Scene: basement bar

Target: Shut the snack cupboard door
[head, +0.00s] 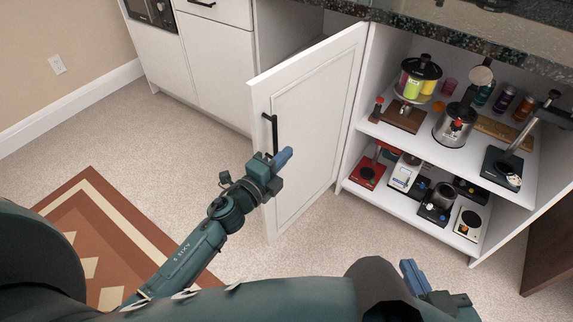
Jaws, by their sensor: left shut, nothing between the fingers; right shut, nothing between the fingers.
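The white cupboard door (310,120) stands open, swung out from the counter front. Its far right edge meets the cabinet beside the open shelves, and its free edge is at the left, nearer me. A black bar handle (271,133) sits near the free edge, on the face I see. The cupboard opening (288,30) shows partly behind the door; its contents are hidden. My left gripper (286,157) is shut and empty, in front of the door's face just below and right of the handle; I cannot tell whether it touches. My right gripper (412,275) is shut and empty at the bottom.
Open white shelves (440,155) at the right hold jars, a pot, scales and other small items. A dark stone counter (480,35) runs above. White closed cabinets (220,65) stand behind at the left. A patterned rug (115,235) lies at the left; carpet around it is clear.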

